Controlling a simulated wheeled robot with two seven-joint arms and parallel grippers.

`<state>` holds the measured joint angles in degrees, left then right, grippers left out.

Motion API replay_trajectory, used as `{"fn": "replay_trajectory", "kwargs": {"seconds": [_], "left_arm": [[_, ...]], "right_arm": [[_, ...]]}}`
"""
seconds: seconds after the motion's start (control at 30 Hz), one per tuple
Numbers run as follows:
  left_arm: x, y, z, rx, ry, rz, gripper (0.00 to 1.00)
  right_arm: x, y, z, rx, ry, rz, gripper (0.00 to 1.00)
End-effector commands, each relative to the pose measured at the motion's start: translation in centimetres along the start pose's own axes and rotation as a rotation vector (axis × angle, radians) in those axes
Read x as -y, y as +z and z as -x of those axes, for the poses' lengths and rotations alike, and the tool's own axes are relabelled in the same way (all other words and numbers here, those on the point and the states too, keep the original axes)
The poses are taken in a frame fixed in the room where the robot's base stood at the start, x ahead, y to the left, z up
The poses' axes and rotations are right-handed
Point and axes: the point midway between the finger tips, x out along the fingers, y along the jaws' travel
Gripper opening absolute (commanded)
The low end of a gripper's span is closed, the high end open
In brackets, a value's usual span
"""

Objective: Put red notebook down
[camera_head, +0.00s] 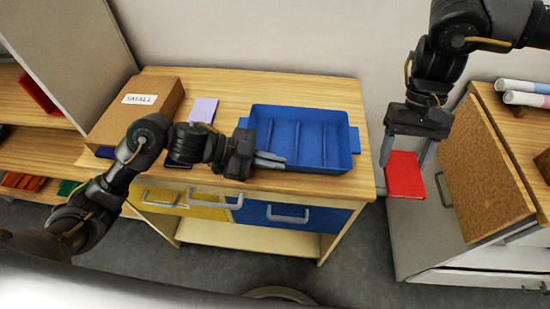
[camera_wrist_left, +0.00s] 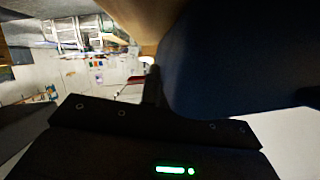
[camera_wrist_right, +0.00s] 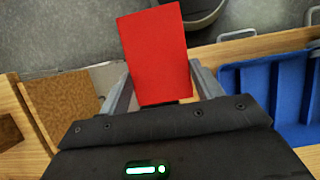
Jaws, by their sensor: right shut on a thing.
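The red notebook (camera_head: 404,176) hangs between the fingers of my right gripper (camera_head: 408,158), in the gap between the wooden table and the white cabinet on the right. The right wrist view shows the notebook (camera_wrist_right: 154,55) between the two fingers, reaching out beyond them over the floor. My left gripper (camera_head: 270,160) is over the near-left part of the blue tray (camera_head: 355,142). Its fingers lie close together, and I see nothing held between them. In the left wrist view the fingers (camera_wrist_left: 152,85) show as one dark shape beside a large dark blue surface.
The wooden table (camera_head: 335,92) carries the compartmented blue tray, a box marked SMALL (camera_head: 130,110) and a lilac notebook (camera_head: 203,109). A brown board (camera_head: 482,175) leans at the right cabinet, close to my right gripper.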

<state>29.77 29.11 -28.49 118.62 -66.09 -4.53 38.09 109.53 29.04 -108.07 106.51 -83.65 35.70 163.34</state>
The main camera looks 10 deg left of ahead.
Motion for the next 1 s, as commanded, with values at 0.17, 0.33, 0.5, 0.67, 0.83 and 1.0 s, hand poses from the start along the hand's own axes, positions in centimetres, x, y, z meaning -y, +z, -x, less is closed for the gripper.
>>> {"fn": "replay_trajectory", "kwargs": {"seconds": [0.17, 0.33, 0.5, 0.67, 0.83, 1.0], "left_arm": [[0.0, 0.0, 0.0, 0.0, 0.0, 0.0, 0.0], [0.0, 0.0, 0.0, 0.0, 0.0, 0.0, 0.0], [0.0, 0.0, 0.0, 0.0, 0.0, 0.0, 0.0], [0.0, 0.0, 0.0, 0.0, 0.0, 0.0, 0.0], [0.0, 0.0, 0.0, 0.0, 0.0, 0.0, 0.0], [0.0, 0.0, 0.0, 0.0, 0.0, 0.0, 0.0]], "right_arm": [[0.7, -0.4, 0.2, -0.001, 0.056, 0.124, 0.41], [2.3, -1.3, 0.6, -0.001, 0.208, 0.474, 0.41], [4.5, -2.5, 1.2, 0.003, 0.419, 0.98, 0.41], [6.7, -3.7, 1.9, 0.003, 0.638, 1.514, 0.41], [8.9, -4.8, 2.6, -0.001, 0.861, 2.061, 0.41], [10.7, -5.7, 3.4, -0.004, 1.056, 2.521, 0.41]]}}
